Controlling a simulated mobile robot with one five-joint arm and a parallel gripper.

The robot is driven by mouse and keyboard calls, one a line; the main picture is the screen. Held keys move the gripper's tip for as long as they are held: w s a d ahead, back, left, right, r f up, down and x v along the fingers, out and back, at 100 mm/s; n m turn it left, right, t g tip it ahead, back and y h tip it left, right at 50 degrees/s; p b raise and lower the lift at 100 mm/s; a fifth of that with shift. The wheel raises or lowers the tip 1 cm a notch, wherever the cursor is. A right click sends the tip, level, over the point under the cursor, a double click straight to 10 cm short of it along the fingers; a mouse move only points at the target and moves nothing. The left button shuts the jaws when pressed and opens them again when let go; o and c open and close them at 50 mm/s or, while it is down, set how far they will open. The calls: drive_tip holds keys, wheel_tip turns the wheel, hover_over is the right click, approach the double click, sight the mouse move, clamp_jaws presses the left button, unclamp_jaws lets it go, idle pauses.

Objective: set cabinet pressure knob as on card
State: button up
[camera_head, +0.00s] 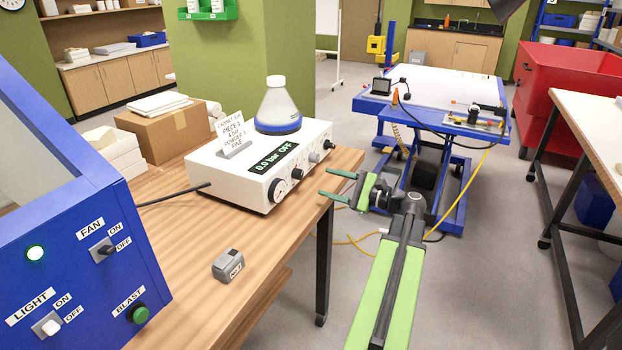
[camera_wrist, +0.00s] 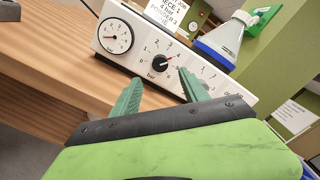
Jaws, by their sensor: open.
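The white cabinet control unit (camera_head: 220,172) stands on the wooden bench, its display (camera_head: 273,158) reading "0.0 bar OFF". The black pressure knob (camera_head: 297,174) sits on the front between a round gauge (camera_head: 278,188) and another knob (camera_head: 314,159). In the wrist view the pressure knob (camera_wrist: 159,63) has a numbered scale marked "bar"; its pointer is too small to read surely. My gripper (camera_head: 328,184) is open and empty, apart from the unit's front; its fingers (camera_wrist: 160,88) point toward the knob.
A flask with a blue base (camera_head: 277,108) stands on the unit. A small grey block (camera_head: 229,265) lies on the bench (camera_head: 185,245). The blue cabinet (camera_head: 80,240) with switches is at left. A blue lift table (camera_head: 440,105) stands behind at right. Open floor lies beyond the bench edge.

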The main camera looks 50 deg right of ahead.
drive_tip(key=v, duration=0.8)
idle(1.5)
